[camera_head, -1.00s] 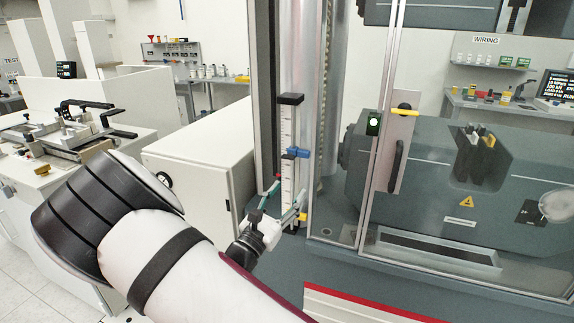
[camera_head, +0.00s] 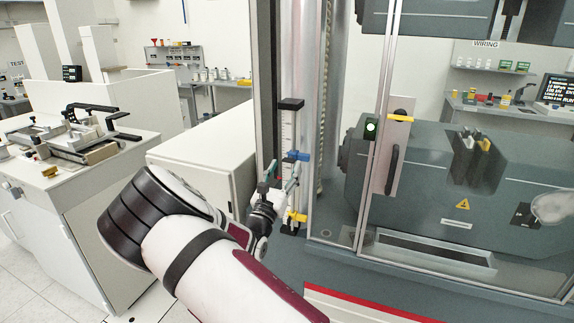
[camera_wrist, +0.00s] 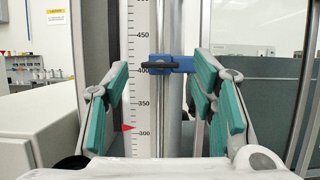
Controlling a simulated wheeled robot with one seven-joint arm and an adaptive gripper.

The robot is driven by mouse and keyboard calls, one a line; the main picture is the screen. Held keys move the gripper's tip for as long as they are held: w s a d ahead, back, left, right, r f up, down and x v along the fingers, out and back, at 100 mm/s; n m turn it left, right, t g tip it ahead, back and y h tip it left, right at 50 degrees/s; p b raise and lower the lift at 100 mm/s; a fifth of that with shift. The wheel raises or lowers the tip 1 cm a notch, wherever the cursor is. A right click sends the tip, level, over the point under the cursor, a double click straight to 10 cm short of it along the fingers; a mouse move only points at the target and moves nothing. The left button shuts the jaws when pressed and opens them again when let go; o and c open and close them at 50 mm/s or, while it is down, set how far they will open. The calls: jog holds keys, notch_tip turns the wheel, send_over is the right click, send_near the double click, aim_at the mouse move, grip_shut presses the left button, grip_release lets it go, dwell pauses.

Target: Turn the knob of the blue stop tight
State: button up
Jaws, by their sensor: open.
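The blue stop (camera_head: 299,155) is clamped on the upright scale (camera_head: 288,128) beside the machine's column. In the wrist view the blue stop (camera_wrist: 182,64) sits a little above the 400 mark, with a black bar-shaped knob (camera_wrist: 158,65) facing me. My gripper (camera_head: 280,178) is open and empty, pointing at the scale just below the stop in the head view. In the wrist view its teal-padded fingers (camera_wrist: 165,95) stand to either side of the scale, apart from the knob. A red pointer (camera_wrist: 128,127) marks the scale a little above 300.
A yellow stop (camera_head: 297,216) sits low on the same scale. The glass door with its black handle (camera_head: 393,170) stands to the right. A white cabinet (camera_head: 200,158) stands left of the column, and a bench with a fixture (camera_head: 75,135) is further left.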

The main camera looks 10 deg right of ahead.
aim_at(290, 160)
jog(key=shift+x, duration=1.1)
jog(key=c, duration=1.2)
jog(key=shift+o, duration=0.2)
jog(key=shift+m, duration=0.5)
jog(key=shift+w+a+r+m+g+h+p, duration=0.25)
jog(key=shift+m+g, duration=1.25)
jog(key=shift+m, duration=2.05)
jog(key=shift+s+d+f+m+g+h+p, duration=0.15)
jog(key=shift+m+g+h, duration=0.35)
jog(key=shift+m+g, duration=2.05)
jog(key=shift+w+a+r+m+g+h+p, duration=0.15)
jog(key=shift+m+g+h, duration=0.25)
jog(key=shift+m, duration=4.2)
